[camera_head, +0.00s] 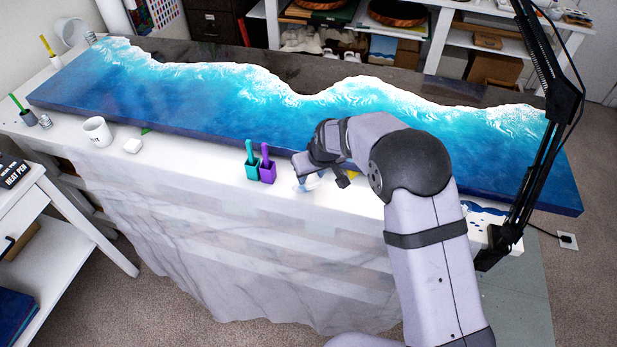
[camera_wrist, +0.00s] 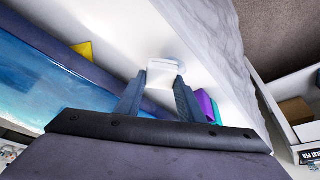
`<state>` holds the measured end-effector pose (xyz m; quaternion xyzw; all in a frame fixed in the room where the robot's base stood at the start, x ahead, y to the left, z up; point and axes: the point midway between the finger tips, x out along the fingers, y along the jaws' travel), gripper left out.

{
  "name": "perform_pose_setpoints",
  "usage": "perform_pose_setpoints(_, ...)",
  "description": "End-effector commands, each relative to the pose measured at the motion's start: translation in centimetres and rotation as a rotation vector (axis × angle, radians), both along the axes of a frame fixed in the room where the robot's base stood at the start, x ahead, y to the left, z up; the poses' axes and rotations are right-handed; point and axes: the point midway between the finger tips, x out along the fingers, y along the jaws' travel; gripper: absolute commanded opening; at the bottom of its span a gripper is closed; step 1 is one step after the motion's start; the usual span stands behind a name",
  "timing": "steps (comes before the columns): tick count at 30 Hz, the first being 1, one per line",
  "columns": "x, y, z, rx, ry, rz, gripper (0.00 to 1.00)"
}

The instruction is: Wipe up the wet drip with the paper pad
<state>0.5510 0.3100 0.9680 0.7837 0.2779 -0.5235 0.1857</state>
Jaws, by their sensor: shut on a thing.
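In the wrist view, my gripper (camera_wrist: 162,82) is shut on a small white paper pad (camera_wrist: 163,68), which sits between the two fingertips. It is low over the white table covering; I cannot tell whether the pad touches it. A faint glossy, pale patch, likely the wet drip (camera_wrist: 173,48), shows just beyond the pad. In the head view, my gripper (camera_head: 318,172) is beside the front edge of the blue slab, and a pale bluish patch (camera_head: 311,184) shows under it. The pad is mostly hidden there by my arm.
The blue wave-patterned slab (camera_head: 220,110) lies along the table. A yellow object (camera_wrist: 83,49) lies beside the slab. A black lamp arm (camera_head: 545,130) rises at right.

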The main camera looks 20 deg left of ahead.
Motion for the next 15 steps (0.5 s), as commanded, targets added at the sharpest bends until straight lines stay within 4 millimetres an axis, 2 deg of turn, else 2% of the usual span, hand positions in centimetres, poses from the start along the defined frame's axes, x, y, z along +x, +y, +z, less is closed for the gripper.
perform_pose_setpoints(15, 0.0, 0.1, 4.8, 0.000, 0.000, 0.000, 0.14)
